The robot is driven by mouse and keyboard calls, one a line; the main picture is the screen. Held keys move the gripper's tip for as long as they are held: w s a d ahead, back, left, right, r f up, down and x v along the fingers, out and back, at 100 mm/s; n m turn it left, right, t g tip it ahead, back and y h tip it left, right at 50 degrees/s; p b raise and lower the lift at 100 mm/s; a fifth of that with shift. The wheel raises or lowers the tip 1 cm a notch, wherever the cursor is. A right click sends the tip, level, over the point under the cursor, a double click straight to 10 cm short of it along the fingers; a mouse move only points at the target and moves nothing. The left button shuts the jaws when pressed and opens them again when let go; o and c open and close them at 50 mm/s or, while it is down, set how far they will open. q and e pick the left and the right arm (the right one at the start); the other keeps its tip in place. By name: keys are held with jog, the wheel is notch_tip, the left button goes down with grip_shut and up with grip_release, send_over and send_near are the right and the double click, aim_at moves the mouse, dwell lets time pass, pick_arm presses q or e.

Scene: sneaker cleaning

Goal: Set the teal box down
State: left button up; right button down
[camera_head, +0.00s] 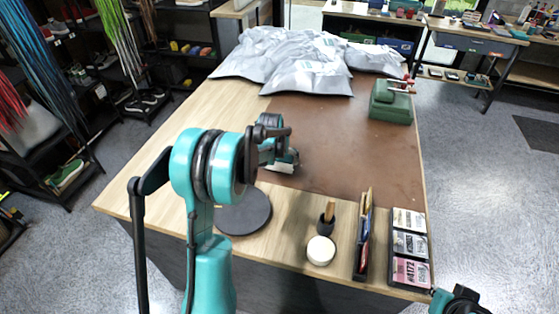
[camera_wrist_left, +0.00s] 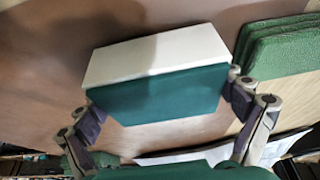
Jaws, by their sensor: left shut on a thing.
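The teal box (camera_wrist_left: 160,95) fills the middle of the left wrist view, with a teal long side and a pale white face. My left gripper (camera_wrist_left: 163,91) has its fingers at both ends of the box and is shut on it. In the head view the left gripper (camera_head: 283,152) is over the near left part of the brown mat (camera_head: 330,140), and my arm hides most of the box. I cannot tell whether the box touches the surface below. My right gripper is not in view; only a piece of that arm shows at the bottom right.
Silver bags (camera_head: 290,58) lie at the table's back, and a green block with red parts (camera_head: 391,103) stands back right. A black disc (camera_head: 243,212), white round item (camera_head: 321,251), brush holder (camera_head: 325,226), narrow tray (camera_head: 362,245) and card rack (camera_head: 410,245) line the front. The mat's middle is clear.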

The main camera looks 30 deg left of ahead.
pick_arm(q)
jog(key=shift+f, duration=0.15)
jog(key=o, duration=1.1)
